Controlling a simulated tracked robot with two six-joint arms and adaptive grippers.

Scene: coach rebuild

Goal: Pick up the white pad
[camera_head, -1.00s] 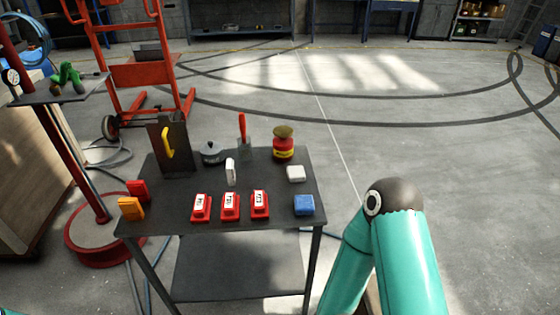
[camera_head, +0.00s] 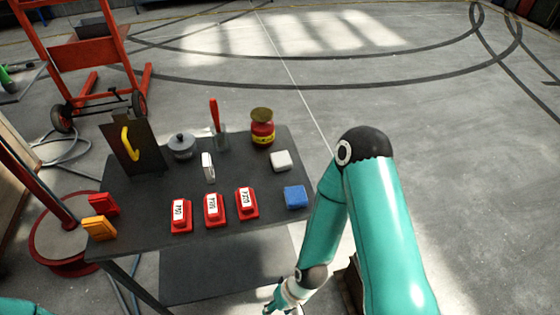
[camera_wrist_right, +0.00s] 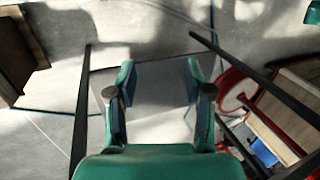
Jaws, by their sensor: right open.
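The white pad (camera_head: 280,161) is a small pale block lying on the dark table top near its right side, behind the blue pad (camera_head: 296,197). A slim white item (camera_head: 208,167) stands upright further left on the table. My right gripper (camera_wrist_right: 158,98) is open and empty in the right wrist view, with its two fingers apart. In the head view it is partly seen at the bottom edge, low in front of the table and well apart from the white pad. The white pad cannot be made out in the right wrist view. My left gripper is out of view.
The dark table (camera_head: 142,203) also holds several red labelled blocks (camera_head: 214,210), a red-and-yellow jar (camera_head: 262,128), a grey lidded pot (camera_head: 181,146) and a red-handled tool (camera_head: 215,118). A red hand truck (camera_head: 84,55) stands behind left.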

